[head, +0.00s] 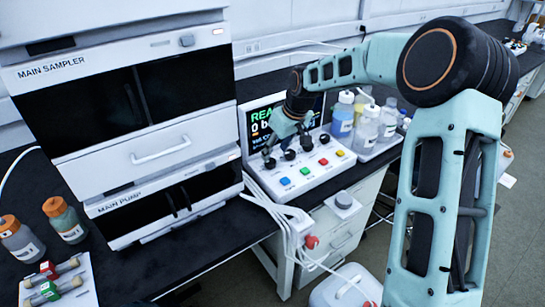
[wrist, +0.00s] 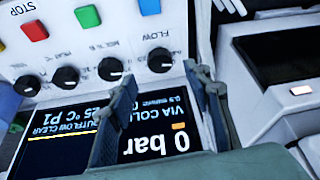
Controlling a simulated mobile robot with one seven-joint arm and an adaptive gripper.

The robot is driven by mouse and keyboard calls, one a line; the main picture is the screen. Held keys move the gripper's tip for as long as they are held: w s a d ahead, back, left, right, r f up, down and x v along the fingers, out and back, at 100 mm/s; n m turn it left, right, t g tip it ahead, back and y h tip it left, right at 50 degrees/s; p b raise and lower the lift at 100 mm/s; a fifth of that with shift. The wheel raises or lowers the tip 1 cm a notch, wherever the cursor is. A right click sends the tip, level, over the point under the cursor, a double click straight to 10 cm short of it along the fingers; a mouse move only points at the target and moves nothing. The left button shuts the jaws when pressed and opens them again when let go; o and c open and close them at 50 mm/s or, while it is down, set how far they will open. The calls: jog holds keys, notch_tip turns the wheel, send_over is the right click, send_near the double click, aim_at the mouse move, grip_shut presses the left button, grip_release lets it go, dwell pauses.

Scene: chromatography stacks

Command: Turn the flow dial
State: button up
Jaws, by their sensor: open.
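The flow dial is a black round knob (wrist: 160,60) with a white mark, under the label FLOW on the white control panel (wrist: 115,22). In the head view it is the leftmost black knob (head: 270,162), close below my gripper. My gripper (wrist: 163,80) is open and empty. In the wrist view its two fingers reach toward the panel, and the dial shows between and slightly beyond their tips. I cannot tell whether either finger touches it. The screen (wrist: 150,135) beside the knobs reads 0 bar and is partly hidden by the fingers.
Several similar knobs (wrist: 110,69) sit in a row beside the dial, with coloured buttons (wrist: 88,16) beyond them. The main sampler and pump stack (head: 150,130) stands close on the left. Bottles (head: 366,124) in a tray stand right of the panel.

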jog(key=v, duration=0.6)
jog(key=shift+r, duration=0.3)
jog(key=shift+s+f, duration=0.1)
jog(key=shift+s, duration=0.05)
